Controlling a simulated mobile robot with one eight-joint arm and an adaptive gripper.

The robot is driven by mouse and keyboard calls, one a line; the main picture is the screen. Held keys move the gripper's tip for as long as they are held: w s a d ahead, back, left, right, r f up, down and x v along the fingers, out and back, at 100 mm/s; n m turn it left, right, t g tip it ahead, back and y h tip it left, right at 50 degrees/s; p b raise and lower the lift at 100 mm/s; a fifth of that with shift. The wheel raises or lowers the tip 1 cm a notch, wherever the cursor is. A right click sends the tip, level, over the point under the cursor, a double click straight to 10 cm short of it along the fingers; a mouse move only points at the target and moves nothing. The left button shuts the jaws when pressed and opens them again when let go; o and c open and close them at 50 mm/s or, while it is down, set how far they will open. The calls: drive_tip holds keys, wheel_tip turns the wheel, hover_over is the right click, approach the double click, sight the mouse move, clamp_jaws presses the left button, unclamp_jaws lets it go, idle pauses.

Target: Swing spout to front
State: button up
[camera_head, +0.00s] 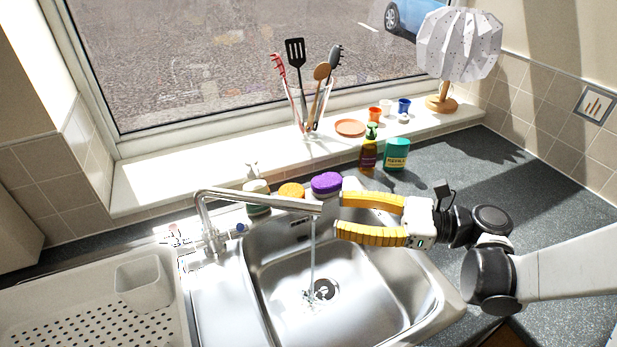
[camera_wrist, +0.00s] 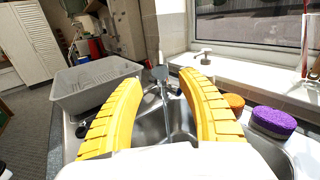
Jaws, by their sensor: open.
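The silver tap's spout (camera_head: 262,200) reaches right from the tap body (camera_head: 207,243) over the sink basin (camera_head: 375,295). Water (camera_head: 313,250) runs from its end toward the drain (camera_head: 322,290). My gripper (camera_head: 339,213) is open, its two yellow fingers pointing left just right of the spout's end. The spout's end lies roughly level with the gap and appears slightly apart from the fingertips. In the wrist view the spout (camera_wrist: 160,74) shows end-on between the fingertips, with the water stream below it. Nothing is held.
A purple sponge (camera_head: 327,183), an orange sponge (camera_head: 291,190) and a soap dispenser (camera_head: 256,196) stand behind the sink, close to the far finger. A draining board with a grey caddy (camera_head: 143,286) lies left. Utensils (camera_head: 308,100), bottles and a lamp (camera_head: 459,45) stand farther back.

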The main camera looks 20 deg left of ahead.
sight(283, 203)
drive_tip(key=a, duration=0.3)
drive_tip(key=a+b, duration=0.1)
drive_tip(key=a, duration=0.3)
drive_tip(key=a+b, duration=0.1)
drive_tip(key=a, duration=0.2)
drive_tip(key=shift+s+a+r, duration=0.1)
drive_tip(key=shift+s+a, duration=0.2)
drive_tip(key=shift+a, duration=0.05)
clamp_jaws()
